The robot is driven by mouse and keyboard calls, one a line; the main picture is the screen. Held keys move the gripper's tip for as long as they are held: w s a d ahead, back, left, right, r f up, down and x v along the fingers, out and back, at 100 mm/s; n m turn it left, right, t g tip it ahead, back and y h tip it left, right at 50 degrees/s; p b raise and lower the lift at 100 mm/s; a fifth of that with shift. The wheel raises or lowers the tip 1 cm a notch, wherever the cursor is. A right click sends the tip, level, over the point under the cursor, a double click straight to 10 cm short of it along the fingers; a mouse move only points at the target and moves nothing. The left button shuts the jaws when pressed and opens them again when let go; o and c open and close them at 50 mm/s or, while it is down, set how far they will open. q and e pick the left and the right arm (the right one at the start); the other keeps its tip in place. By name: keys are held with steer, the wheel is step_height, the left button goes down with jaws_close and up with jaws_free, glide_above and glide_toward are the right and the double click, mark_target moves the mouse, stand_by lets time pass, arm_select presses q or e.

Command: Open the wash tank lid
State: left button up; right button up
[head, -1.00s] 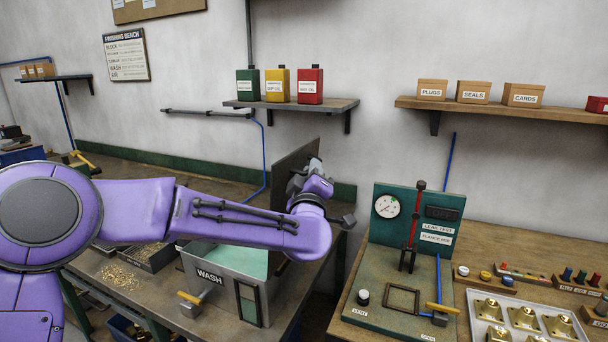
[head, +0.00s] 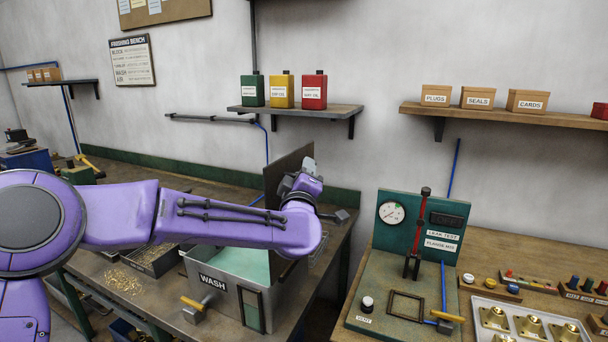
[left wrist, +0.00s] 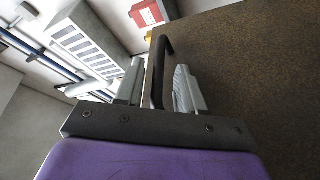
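The wash tank (head: 215,284) is a grey box labelled WASH, with pale green liquid showing inside. Its dark lid (head: 287,167) stands steeply raised behind my left forearm, which hides its lower part and part of the tank. My left gripper (head: 310,178) is at the lid's right side; its fingers are hard to make out in the head view. In the left wrist view, the fingers of my left gripper (left wrist: 158,92) are apart, with a black bar handle (left wrist: 162,60) between them and gaps beside it. A brown speckled surface, apparently the lid, fills the right. My right gripper is not visible.
A leak test stand (head: 415,235) with a gauge is right of the tank, across a gap between benches. A shelf (head: 300,108) with green, yellow and red cans hangs above the lid. A valve with a yellow handle (head: 194,302) sticks out in front of the tank.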

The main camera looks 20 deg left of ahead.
arm_select(q)
steer(key=b+v, duration=0.4)
steer(key=v, duration=0.6)
steer(key=shift+s, duration=0.2)
steer(key=shift+d, duration=0.1)
steer(key=shift+s+f, duration=0.1)
steer(key=p+v, duration=0.1)
steer(key=v, duration=1.1)
steer(key=shift+a+f, duration=0.25)
steer(key=shift+f, duration=0.05)
steer(key=shift+p, duration=0.3)
